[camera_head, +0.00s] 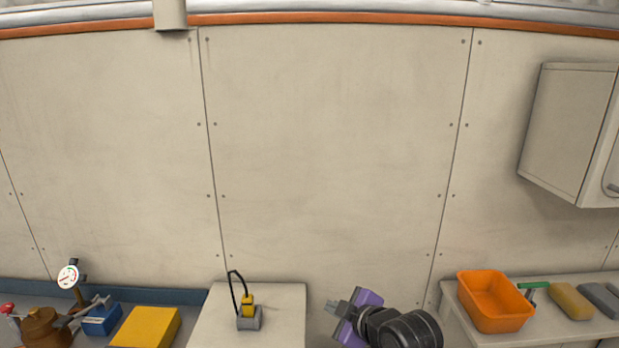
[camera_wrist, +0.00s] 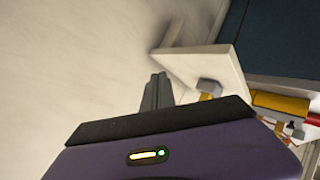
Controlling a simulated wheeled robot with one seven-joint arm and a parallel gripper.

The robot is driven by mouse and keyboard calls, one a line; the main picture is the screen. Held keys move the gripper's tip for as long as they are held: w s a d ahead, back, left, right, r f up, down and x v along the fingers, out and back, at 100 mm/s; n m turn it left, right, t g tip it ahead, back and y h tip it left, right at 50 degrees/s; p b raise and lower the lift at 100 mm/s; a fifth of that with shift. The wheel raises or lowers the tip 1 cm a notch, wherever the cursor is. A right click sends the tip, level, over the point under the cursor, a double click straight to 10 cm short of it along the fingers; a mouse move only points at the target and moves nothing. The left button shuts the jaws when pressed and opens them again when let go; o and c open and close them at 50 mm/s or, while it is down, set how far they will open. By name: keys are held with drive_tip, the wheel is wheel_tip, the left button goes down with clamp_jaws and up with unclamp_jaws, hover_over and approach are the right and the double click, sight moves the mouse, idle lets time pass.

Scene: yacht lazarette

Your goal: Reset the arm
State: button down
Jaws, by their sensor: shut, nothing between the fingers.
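My gripper (camera_head: 333,306) is at the bottom of the head view, right of centre, with its purple body on my dark arm. Its grey fingers point left, toward the white-topped stand. It is shut and holds nothing. In the wrist view the closed fingers (camera_wrist: 157,92) show above the purple housing, beside the edge of a pale board. The fingers appear apart from everything around them, though the depth is hard to judge.
A white stand (camera_head: 285,320) bears a yellow and grey device (camera_head: 248,315) with a black cable. At left are a yellow block (camera_head: 147,328) and a gauge (camera_head: 68,276). At right are an orange bin (camera_head: 495,301) and a wall cabinet (camera_head: 568,130). The wall's middle is clear.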

drive_tip(key=s+d+m+t+h+b, duration=0.1)
drive_tip(key=s+d+m, duration=0.3)
drive_tip(key=s, duration=1.3)
drive_tip(key=s+d+f+m+t+h+b, duration=0.1)
drive_tip(key=s+d+m, duration=0.4)
drive_tip(key=s, duration=1.3)
drive_tip(key=s+d+f+m+t+h+b, duration=0.1)
drive_tip(key=s+d+m, duration=0.4)
drive_tip(key=s, duration=1.3)
drive_tip(key=t+h, duration=0.1)
drive_tip(key=h, duration=0.1)
drive_tip(key=shift+d+f+h, duration=0.2)
drive_tip(key=shift+f+h, duration=0.05)
drive_tip(key=shift+h, duration=0.05)
